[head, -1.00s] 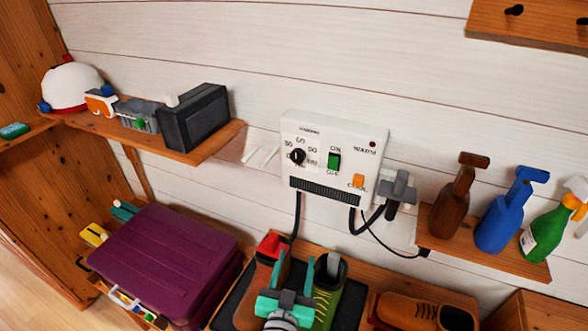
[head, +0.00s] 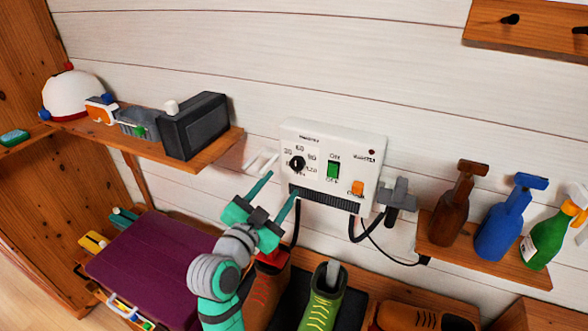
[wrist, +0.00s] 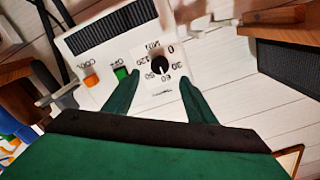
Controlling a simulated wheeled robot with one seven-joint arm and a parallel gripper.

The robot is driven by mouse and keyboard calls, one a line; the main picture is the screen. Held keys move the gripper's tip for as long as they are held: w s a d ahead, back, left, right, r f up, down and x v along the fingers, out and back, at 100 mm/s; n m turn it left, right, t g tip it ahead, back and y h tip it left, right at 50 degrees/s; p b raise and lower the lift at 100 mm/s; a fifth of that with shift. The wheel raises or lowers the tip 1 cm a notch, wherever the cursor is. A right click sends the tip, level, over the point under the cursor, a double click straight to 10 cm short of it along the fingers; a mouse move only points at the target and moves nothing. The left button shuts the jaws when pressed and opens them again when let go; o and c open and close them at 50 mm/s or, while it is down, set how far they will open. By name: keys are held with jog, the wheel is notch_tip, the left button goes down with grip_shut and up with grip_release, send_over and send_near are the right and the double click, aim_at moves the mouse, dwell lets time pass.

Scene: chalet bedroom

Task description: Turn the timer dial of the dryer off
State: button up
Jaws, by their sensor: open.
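The white dryer panel (head: 338,142) is fixed to the plank wall. Its black timer dial (head: 297,163) is at the panel's left, ringed by numbers; its exact setting is too small to read surely. A green switch (head: 333,169) and an orange button (head: 357,188) are to its right. My gripper (head: 282,184) is open and empty, just below and in front of the dial in the head view. In the wrist view, the dial (wrist: 160,66) shows between and beyond the fingertips (wrist: 159,77), with no contact visible.
A shelf (head: 222,142) with a black box (head: 195,125) is at the left. A grey nozzle (head: 398,195) with a dark hose hangs at the panel's right. Shoes, including a green one (head: 322,305), stand below. Several bottles are on the right shelf (head: 428,240).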

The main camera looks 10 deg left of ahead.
aim_at(295, 167)
jog(key=x, duration=0.9)
jog(key=shift+w, duration=0.25)
jog(key=c, duration=1)
